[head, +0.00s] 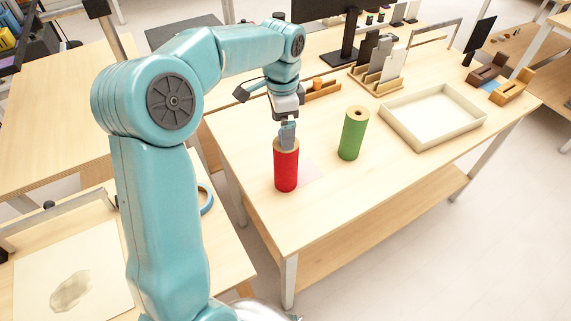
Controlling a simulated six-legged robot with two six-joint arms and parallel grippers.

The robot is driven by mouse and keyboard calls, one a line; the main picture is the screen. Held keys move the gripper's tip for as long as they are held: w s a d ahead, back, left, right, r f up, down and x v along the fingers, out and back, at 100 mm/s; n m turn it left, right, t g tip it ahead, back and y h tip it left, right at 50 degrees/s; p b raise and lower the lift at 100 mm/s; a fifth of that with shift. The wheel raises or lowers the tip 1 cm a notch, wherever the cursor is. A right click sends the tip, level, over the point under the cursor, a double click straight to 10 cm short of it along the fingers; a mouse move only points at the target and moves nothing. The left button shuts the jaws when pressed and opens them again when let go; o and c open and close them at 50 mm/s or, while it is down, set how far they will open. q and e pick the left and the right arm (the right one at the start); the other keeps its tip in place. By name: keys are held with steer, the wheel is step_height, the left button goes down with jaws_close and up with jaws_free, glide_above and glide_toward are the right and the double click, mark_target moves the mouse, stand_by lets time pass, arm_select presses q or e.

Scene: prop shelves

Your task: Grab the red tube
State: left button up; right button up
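The red tube (286,168) stands upright near the front left of the wooden table. My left arm reaches over from the left, and my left gripper (287,136) points straight down at the tube's top end. One finger shows over the near side of the tube's top rim. The other finger is hidden, so I cannot tell whether the gripper is open or shut on the tube. A green tube (353,134) stands upright to the right, apart from the gripper. My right gripper is not in view.
A shallow cream tray (466,131) lies right of the green tube. A wooden rack (377,82) with upright panels and a monitor stand (343,61) are at the back. A pale pink patch (310,170) lies beside the red tube. The table's front is clear.

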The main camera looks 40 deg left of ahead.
mark_target(286, 164)
arm_select(q)
steer(key=shift+a+f, duration=0.1)
steer(key=shift+f, duration=0.5)
steer(key=f, duration=0.3)
steer(key=d+f, duration=0.1)
steer(key=f, duration=0.1)
steer(key=shift+w+d+f, duration=0.1)
steer(key=shift+w+f, duration=0.15)
steer(key=shift+f, duration=0.05)
steer(key=shift+s+r, duration=0.1)
steer(key=shift+c, duration=1.2)
steer(key=c, duration=1.5)
